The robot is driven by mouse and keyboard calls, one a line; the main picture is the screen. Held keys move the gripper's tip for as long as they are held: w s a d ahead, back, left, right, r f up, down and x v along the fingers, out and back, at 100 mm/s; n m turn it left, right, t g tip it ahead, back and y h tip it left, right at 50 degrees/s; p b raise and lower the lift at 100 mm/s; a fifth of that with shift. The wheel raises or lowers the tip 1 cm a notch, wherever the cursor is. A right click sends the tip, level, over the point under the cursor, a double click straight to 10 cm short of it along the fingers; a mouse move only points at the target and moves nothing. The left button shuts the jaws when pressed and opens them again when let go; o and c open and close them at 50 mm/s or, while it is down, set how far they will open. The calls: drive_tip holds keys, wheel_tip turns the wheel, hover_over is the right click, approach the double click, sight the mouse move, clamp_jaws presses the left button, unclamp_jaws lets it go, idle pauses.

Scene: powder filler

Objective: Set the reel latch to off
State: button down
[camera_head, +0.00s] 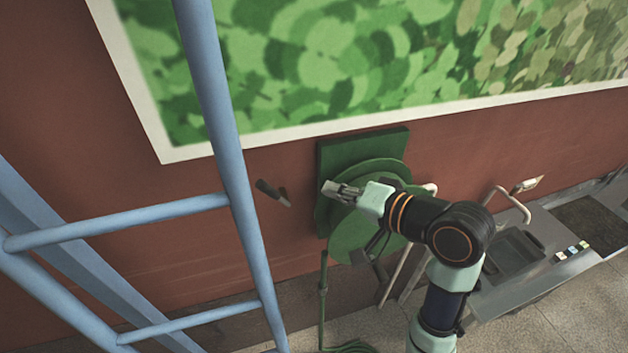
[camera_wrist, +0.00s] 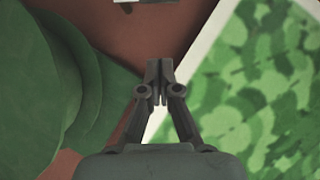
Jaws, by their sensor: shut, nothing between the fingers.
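The green hose reel (camera_head: 355,235) is mounted on the red-brown wall on a square green backing (camera_head: 340,152). Its rounded green parts (camera_wrist: 40,90) fill the left of the wrist view. A short dark lever (camera_head: 270,190) with a grey end sticks out from the wall left of the reel; I cannot tell whether it is the reel latch. My gripper (camera_head: 328,187) is shut and empty, in front of the reel's left side and apart from the lever. Its closed fingertips (camera_wrist: 158,68) point toward the top in the wrist view. A pale piece (camera_wrist: 133,2) is cut off at the top edge there.
A blue ladder (camera_head: 225,130) stands on the left, close to the lever. A green hose (camera_head: 323,290) hangs below the reel. A grey sink counter (camera_head: 530,285) with a curved tap pipe (camera_head: 510,195) is at right. A white-framed green mural (camera_head: 330,50) hangs above.

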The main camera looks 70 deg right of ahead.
sight(268, 190)
drive_tip(key=w+a+f+p+x, duration=0.1)
drive_tip(key=a+x, duration=0.1)
drive_tip(key=x, duration=1.1)
drive_tip(key=shift+a, duration=0.35)
